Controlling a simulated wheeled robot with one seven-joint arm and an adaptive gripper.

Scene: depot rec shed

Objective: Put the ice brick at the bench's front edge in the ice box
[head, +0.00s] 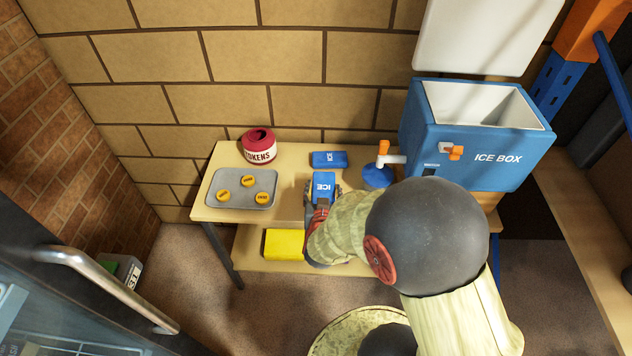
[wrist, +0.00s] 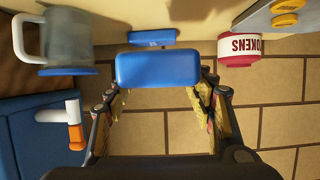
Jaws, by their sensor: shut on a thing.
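A blue ice brick (head: 323,186) marked ICE is between the fingers of my gripper (head: 320,203), over the front part of the bench (head: 223,177). In the wrist view the held brick (wrist: 158,68) spans the gap between the fingertips (wrist: 160,86), and the gripper is shut on it. How high it is above the bench I cannot tell. A second blue brick (head: 328,159) lies flat at the back of the bench and also shows in the wrist view (wrist: 152,37). The blue ice box (head: 420,140) stands at the right with its white lid (head: 485,30) up and its white inside open.
A tray (head: 258,202) with three yellow tokens and a red tokens tin (head: 258,147) are at the left. A blue-topped jug (wrist: 68,45) stands near the box's tap (wrist: 72,125). A yellow block (head: 284,243) lies on the lower shelf. The brick wall is behind the bench.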

